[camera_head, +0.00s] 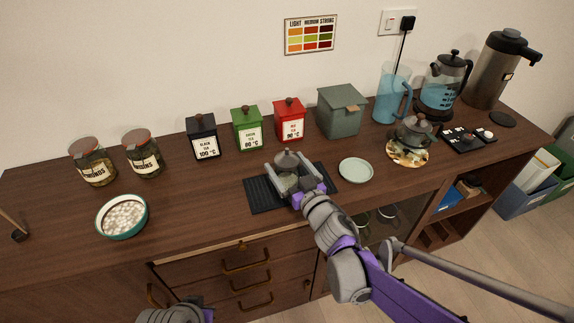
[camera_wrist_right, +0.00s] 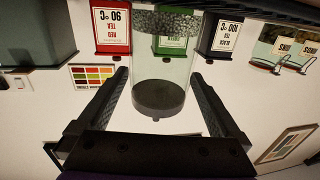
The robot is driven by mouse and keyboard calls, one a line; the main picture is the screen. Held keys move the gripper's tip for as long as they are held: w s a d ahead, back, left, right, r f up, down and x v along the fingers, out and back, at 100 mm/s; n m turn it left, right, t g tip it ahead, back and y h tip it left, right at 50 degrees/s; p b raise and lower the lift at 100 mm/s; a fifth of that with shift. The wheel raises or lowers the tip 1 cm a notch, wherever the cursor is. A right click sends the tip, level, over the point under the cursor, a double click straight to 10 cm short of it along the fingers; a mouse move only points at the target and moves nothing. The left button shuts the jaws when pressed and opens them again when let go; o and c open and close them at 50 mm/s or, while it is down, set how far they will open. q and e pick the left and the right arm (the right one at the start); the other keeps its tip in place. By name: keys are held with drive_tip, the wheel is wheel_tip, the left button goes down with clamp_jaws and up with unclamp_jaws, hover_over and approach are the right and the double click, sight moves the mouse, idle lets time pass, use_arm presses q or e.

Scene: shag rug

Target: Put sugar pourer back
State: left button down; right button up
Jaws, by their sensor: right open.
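My right gripper (camera_head: 283,172) is open, with one finger on each side of the pourer. In the right wrist view, which is upside down, the clear glass body (camera_wrist_right: 163,62) stands between the two fingers (camera_wrist_right: 165,105), with visible gaps beside it. Its dark round end and grey speckled end show there. Only a piece of my left arm shows at the bottom edge of the head view; its gripper is out of frame.
A pale green saucer (camera_head: 356,171) lies right of the mat. Behind stand black (camera_head: 203,138), green (camera_head: 247,129) and red (camera_head: 290,120) tea tins and a grey-green box (camera_head: 341,112). A teapot (camera_head: 413,130) stands farther right. A bowl of white cubes (camera_head: 122,216) is left.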

drive_tip(key=v, duration=1.2)
drive_tip(key=s+d+f+m+g+h, duration=0.1)
drive_tip(key=s+d+f+m+h, duration=0.15)
drive_tip(key=d+h, duration=0.35)
drive_tip(key=s+d+f+m+g+h, duration=0.2)
drive_tip(key=d+m+h, duration=0.2)
drive_tip(key=d, duration=0.4)
drive_tip(key=s+a+f+g+y, duration=0.1)
drive_tip(key=s+f+g, duration=0.3)
drive_tip(key=s, duration=0.4)
drive_tip(key=s+a+f+n+g, duration=0.1)
drive_tip(key=s+f+g, duration=0.3)
drive_tip(key=s, duration=0.3)
drive_tip(key=shift+s+f+y, duration=0.4)
drive_tip(key=shift+f, duration=0.3)
